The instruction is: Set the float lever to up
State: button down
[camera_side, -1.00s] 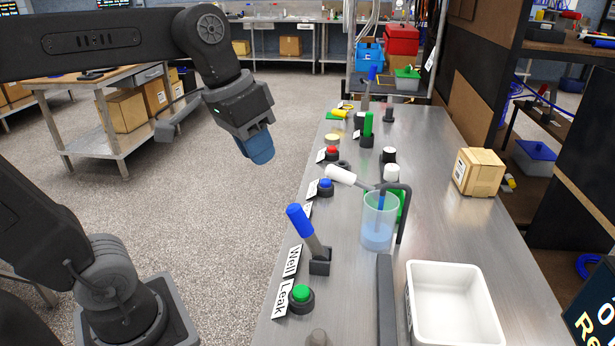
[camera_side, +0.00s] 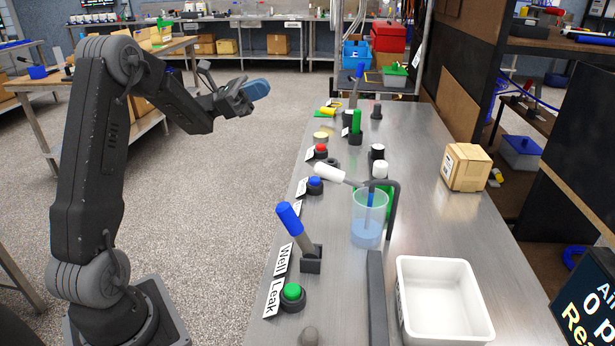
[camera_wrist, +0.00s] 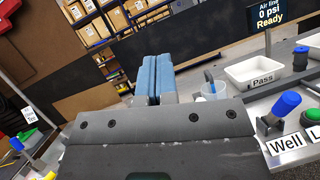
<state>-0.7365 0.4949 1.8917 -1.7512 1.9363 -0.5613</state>
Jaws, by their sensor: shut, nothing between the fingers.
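No label in view reads "float", so I cannot tell for sure which lever is the float lever. A white-handled lever (camera_side: 329,173) leans left beside a clear cup of blue liquid (camera_side: 367,220). A blue-handled lever (camera_side: 290,220) stands tilted left on a black base by the "Well" label; it also shows in the wrist view (camera_wrist: 285,104).
The bench (camera_side: 430,215) carries green (camera_side: 292,292), blue (camera_side: 315,185) and red (camera_side: 320,151) buttons, a white tray (camera_side: 403,330) and a cardboard box (camera_side: 467,167). A dark bent pipe (camera_side: 393,210) stands by the cup. Open floor lies between my arm and the bench.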

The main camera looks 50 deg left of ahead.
notch_tip(320, 180, down, 27)
jog(key=shift+g, duration=0.4)
jog(key=x, duration=1)
jog(key=shift+d+f, duration=0.15)
jog(key=shift+f, duration=0.1)
jog(key=d+r, duration=0.1)
jog(key=r, duration=0.1)
jog(key=d+r, duration=0.1)
jog(key=shift+w+d+r, duration=0.1)
jog(key=shift+w+r, duration=0.15)
jog(key=shift+r, duration=0.15)
jog(key=shift+r, duration=0.1)
